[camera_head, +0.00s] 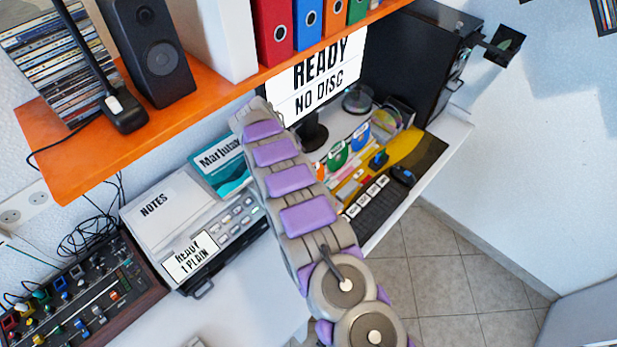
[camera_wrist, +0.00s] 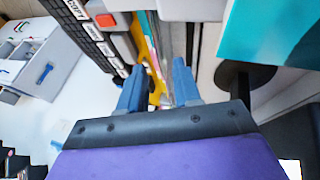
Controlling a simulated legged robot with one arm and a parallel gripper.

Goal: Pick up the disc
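Several discs in coloured sleeves stand on the desk below the monitor in the head view, among them a green one (camera_head: 338,154) and a blue one (camera_head: 358,137). A shiny disc (camera_head: 386,118) shows to their right, near the black tower. I cannot tell which one is the task's disc. My gripper (camera_wrist: 160,68) shows two blue fingers apart, with no disc seen between them in the wrist view. In the head view my arm reaches toward the monitor's left side, and its gripper cannot be made out.
The monitor (camera_head: 315,78) reads "READY NO DISC". An orange shelf (camera_head: 165,120) with binders and a speaker (camera_head: 148,50) overhangs the desk. A keyboard (camera_head: 378,205) lies at the desk's front; it also shows in the wrist view (camera_wrist: 92,42). A printer (camera_head: 165,215) stands left of my arm.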

